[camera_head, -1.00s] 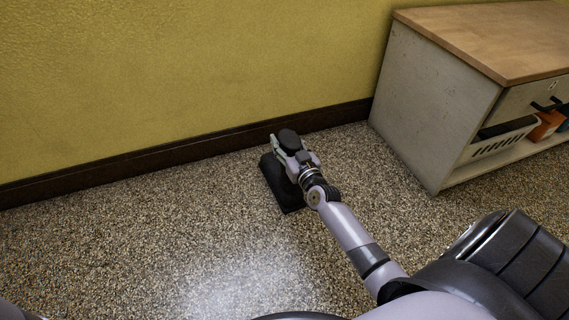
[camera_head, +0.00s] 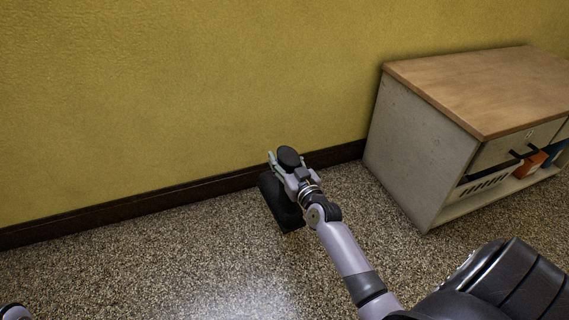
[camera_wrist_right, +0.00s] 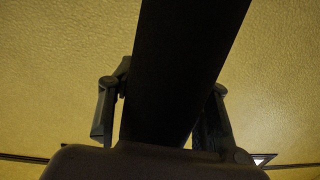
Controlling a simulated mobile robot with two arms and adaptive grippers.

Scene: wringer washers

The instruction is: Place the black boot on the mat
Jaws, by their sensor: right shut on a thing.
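The black boot (camera_head: 281,205) is in the middle of the head view, in front of the yellow wall. My right gripper (camera_head: 279,172) is shut on it and covers part of it. In the right wrist view the boot is a dark upright shape (camera_wrist_right: 188,55) between the two fingers of the gripper (camera_wrist_right: 163,105). Whether the boot touches the floor is hard to tell. No mat shows in these views. Only a small piece of my left arm shows at the lower left corner, and its gripper is out of view.
A cabinet with a wooden top (camera_head: 490,85) stands against the wall at right. A white basket (camera_head: 486,183) and an orange item (camera_head: 530,164) sit in its lower shelf. A dark baseboard (camera_head: 130,206) runs along the wall. The speckled floor (camera_head: 130,265) at left is clear.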

